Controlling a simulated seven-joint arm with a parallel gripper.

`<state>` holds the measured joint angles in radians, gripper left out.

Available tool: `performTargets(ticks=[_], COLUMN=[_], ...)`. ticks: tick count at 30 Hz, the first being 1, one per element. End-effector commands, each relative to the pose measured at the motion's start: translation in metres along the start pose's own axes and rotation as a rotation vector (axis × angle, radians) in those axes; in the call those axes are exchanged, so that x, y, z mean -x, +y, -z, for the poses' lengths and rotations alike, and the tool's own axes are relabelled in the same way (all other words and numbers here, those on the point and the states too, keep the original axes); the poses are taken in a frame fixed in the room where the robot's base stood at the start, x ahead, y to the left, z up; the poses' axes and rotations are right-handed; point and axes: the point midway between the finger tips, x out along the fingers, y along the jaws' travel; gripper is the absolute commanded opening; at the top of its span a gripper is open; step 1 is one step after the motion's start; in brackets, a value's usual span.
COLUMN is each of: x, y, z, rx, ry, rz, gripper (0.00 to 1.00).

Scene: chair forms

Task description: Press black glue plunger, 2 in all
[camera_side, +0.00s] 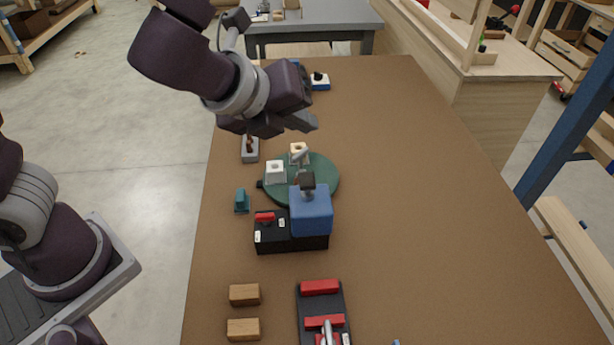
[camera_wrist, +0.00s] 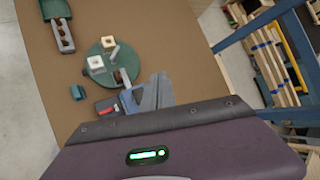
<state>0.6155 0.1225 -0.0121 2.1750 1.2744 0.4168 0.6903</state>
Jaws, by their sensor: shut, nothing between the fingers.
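The black glue plunger (camera_side: 307,180) stands upright on a short grey stem on top of a blue block (camera_side: 312,213). The block is on the right part of a black base (camera_side: 292,243). In the wrist view the plunger (camera_wrist: 121,76) shows as a dark knob, with the blue block (camera_wrist: 128,101) partly hidden behind my fingers. My gripper (camera_side: 309,123) is shut and empty. It is above and beyond the plunger in the side view, apart from it. My closed fingers also show in the wrist view (camera_wrist: 156,93).
A green round plate (camera_side: 327,184) beside the block carries a white block (camera_side: 276,172) and a cream block (camera_side: 298,149), both with holes. Wooden blocks (camera_side: 244,294) and a dark tray with red bars (camera_side: 311,322) lie in front. The table's right side is clear.

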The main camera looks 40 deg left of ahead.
Motion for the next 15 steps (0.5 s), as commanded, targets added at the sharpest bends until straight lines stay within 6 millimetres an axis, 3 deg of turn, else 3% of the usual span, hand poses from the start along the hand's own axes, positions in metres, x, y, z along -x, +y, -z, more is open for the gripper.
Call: performTargets(ticks=[5,15], x=[-0.008,-0.042], y=[0.007,0.032], z=[0.006,0.032], rx=[-0.004,-0.009], ry=[0.0,0.003], rz=[-0.006,-0.005], gripper=[0.0,0.0])
